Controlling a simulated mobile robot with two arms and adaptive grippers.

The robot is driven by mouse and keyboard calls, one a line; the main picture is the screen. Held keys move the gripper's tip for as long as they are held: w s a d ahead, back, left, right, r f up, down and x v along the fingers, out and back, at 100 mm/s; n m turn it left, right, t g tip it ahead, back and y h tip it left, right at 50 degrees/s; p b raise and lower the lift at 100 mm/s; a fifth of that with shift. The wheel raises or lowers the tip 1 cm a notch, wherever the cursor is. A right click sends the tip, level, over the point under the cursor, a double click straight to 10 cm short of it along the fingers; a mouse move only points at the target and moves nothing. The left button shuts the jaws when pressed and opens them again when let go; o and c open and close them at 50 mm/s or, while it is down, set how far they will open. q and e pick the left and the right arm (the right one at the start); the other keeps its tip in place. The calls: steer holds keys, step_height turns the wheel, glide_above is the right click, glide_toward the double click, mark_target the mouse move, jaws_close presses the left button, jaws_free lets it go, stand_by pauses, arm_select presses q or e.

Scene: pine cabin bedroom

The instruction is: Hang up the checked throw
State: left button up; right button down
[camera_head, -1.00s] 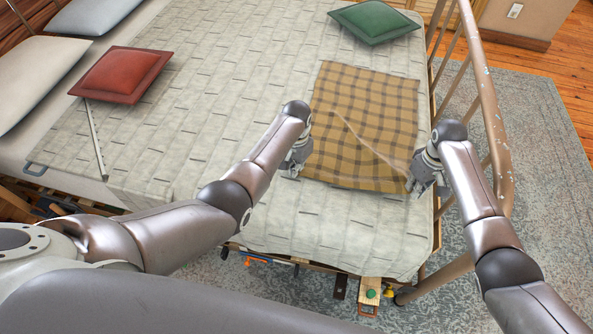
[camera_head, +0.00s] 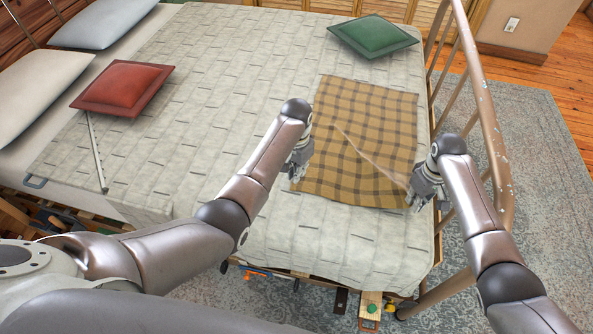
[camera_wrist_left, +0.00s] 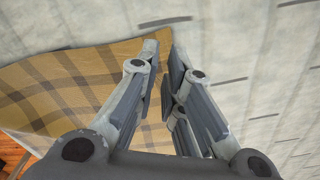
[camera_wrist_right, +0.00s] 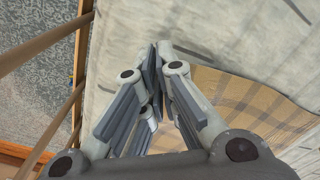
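The checked throw (camera_head: 362,135), tan with dark brown lines, lies spread on the bed near its foot end, with a slanting crease across its near right part. My left gripper (camera_head: 297,172) is at its near left corner; in the left wrist view the fingers (camera_wrist_left: 164,72) are close together at the cloth (camera_wrist_left: 60,85). My right gripper (camera_head: 418,193) is at the near right corner; in the right wrist view its fingertips (camera_wrist_right: 157,65) meet at the edge of the cloth (camera_wrist_right: 245,100). Both look shut on the throw, though the fingers partly hide the pinched cloth.
A bed rail (camera_head: 488,120) of chipped brown metal stands just right of my right arm. A green cushion (camera_head: 373,37) and a red cushion (camera_head: 124,89) lie on the pale bedspread (camera_head: 230,75). Pale pillows are at the left. A grey-blue rug (camera_head: 545,165) covers the floor at right.

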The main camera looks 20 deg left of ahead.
mark_target(295, 185)
arm_select(q)
steer(key=o, duration=0.8)
steer(key=shift+o, duration=0.2)
step_height(295, 185, up, 5)
steer(key=shift+f, duration=5)
steer(key=shift+f, duration=0.1)
steer(key=shift+s+a+f, duration=0.1)
steer(key=shift+a, duration=0.05)
jaws_close()
